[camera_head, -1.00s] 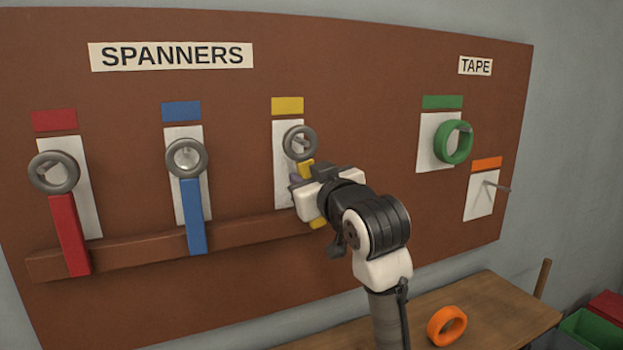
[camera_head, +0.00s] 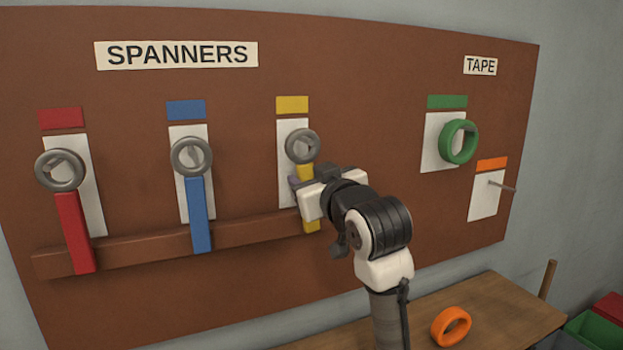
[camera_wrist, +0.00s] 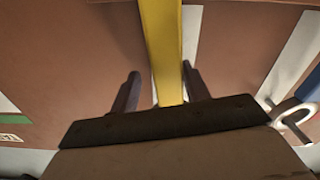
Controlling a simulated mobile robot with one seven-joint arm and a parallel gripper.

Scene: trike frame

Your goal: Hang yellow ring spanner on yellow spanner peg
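The yellow ring spanner has a grey ring (camera_head: 302,146) and a yellow handle (camera_head: 310,226). Its ring is at the yellow spanner peg, below the yellow label (camera_head: 292,105); a grey peg end seems to show inside the ring. The handle hangs down in front of the wooden rail. My gripper (camera_head: 306,190) is at the upper handle and hides part of it. In the wrist view, my two fingers (camera_wrist: 160,88) stand either side of the yellow handle (camera_wrist: 163,45), with a visible gap on the left, so they look open around it.
Red (camera_head: 74,232) and blue (camera_head: 197,215) spanners hang to the left. A green tape roll (camera_head: 458,142) hangs at the right, beside an empty peg (camera_head: 502,186) under an orange label. An orange roll (camera_head: 451,327) lies on the bench (camera_head: 500,300). A wooden rail (camera_head: 140,250) crosses the board.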

